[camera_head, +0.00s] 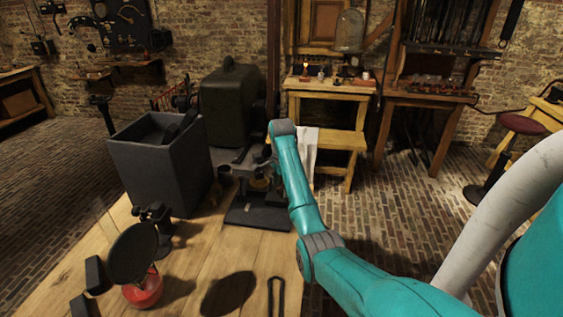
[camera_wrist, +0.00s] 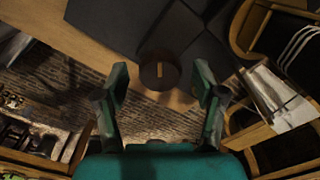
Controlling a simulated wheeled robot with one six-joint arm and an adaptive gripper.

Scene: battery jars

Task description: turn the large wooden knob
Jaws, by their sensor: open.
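A round dark brown knob (camera_wrist: 152,79) with a pale bar mark on top shows in the upper middle of the wrist view; it appears to be the large wooden knob. My gripper (camera_wrist: 160,88) is open, with one green finger on each side of the knob in the picture. I see gaps between the knob and both fingers; how far the knob lies beyond the fingertips I cannot tell. In the head view a small apparatus on a black base (camera_head: 258,216) stands on the wooden table (camera_head: 205,262). My arm hides most of my gripper there, and I cannot make out the knob.
A grey open box (camera_head: 155,172) and a dark green rounded case (camera_head: 231,105) stand left of and behind the apparatus. A red-based lamp (camera_head: 143,288) with a black disc is at the front left. The table's front middle is mostly clear.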

